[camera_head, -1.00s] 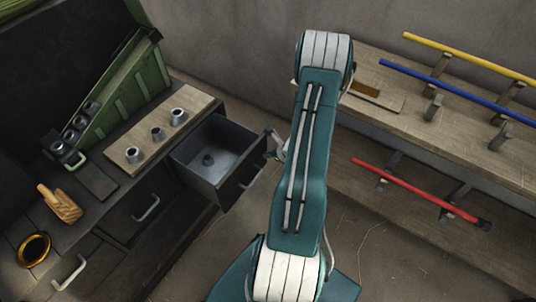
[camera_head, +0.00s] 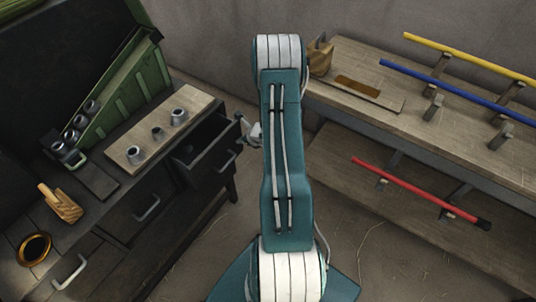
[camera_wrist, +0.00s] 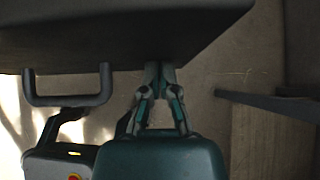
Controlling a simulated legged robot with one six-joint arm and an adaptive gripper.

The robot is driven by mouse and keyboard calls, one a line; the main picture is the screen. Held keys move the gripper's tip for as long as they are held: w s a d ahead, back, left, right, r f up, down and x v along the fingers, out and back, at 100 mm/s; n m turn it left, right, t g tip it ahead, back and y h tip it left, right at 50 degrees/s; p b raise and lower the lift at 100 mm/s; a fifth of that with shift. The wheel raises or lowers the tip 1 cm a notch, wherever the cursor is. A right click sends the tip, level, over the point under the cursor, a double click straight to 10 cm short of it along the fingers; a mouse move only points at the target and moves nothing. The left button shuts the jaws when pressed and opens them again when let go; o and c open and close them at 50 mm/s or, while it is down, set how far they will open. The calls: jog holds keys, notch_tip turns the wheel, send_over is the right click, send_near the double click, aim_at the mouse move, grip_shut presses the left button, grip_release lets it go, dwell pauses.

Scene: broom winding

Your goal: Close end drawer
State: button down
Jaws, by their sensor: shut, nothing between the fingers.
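In the head view my gripper (camera_head: 246,128) is beside the drawer's right side, partly hidden by my arm.
Another drawer handle (camera_head: 148,208) is to the left. A wooden shelf (camera_head: 400,115) with yellow, blue and red rods stands right. Bare floor lies between.

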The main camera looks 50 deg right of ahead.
jog(key=w, duration=1)
jog(key=shift+a, duration=0.4)
jog(key=shift+w, duration=0.2)
jog(key=shift+r, duration=0.1)
